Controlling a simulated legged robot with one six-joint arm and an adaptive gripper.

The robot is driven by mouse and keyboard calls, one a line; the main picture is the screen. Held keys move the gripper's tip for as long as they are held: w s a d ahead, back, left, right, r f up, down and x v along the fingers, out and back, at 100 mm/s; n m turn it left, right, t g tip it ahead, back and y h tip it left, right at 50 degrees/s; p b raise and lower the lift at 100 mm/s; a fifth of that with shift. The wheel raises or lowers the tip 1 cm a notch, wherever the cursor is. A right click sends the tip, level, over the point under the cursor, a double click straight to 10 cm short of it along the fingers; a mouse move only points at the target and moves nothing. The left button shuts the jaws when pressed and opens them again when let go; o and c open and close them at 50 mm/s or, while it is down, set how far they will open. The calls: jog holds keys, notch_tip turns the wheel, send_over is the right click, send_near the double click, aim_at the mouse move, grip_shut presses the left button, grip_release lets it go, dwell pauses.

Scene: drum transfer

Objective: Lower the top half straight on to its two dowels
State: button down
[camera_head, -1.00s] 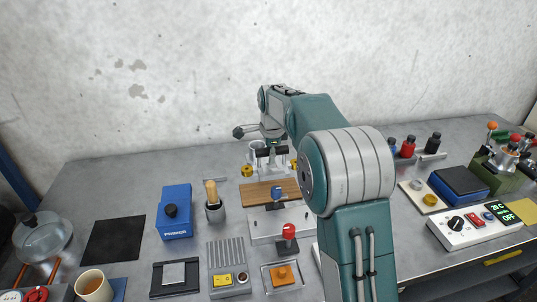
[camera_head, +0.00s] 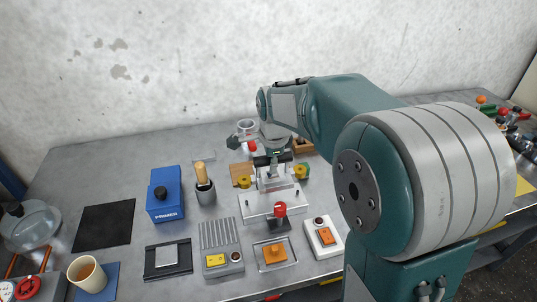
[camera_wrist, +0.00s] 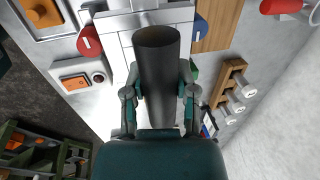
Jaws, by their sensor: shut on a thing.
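My gripper (camera_head: 272,154) is shut on a dark cylindrical bar (camera_wrist: 158,75), seen between its fingers in the wrist view. The bar is at the top of the pale metal top half (camera_head: 275,183), which hangs below it and looks roughly level. The top half is over the back of the light grey fixture plate (camera_head: 256,208), behind the red knob (camera_head: 280,209). The blue knob (camera_wrist: 201,29) shows in the wrist view; in the head view it is hidden. I cannot see the dowels or tell whether the halves touch.
An orange-switch box (camera_head: 324,238) and an orange-knob plate (camera_head: 271,252) sit in front. A blue primer box (camera_head: 165,200) and a brush pot (camera_head: 204,192) stand left.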

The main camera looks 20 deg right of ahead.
jog(key=shift+f, duration=2.85)
jog(key=shift+f, duration=1.2)
jog(key=shift+c, duration=1.6)
grip_release()
jog(key=shift+o, duration=0.3)
jog(key=shift+f, duration=0.1)
jog(key=shift+o, duration=1.3)
jog(key=shift+r, duration=3.8)
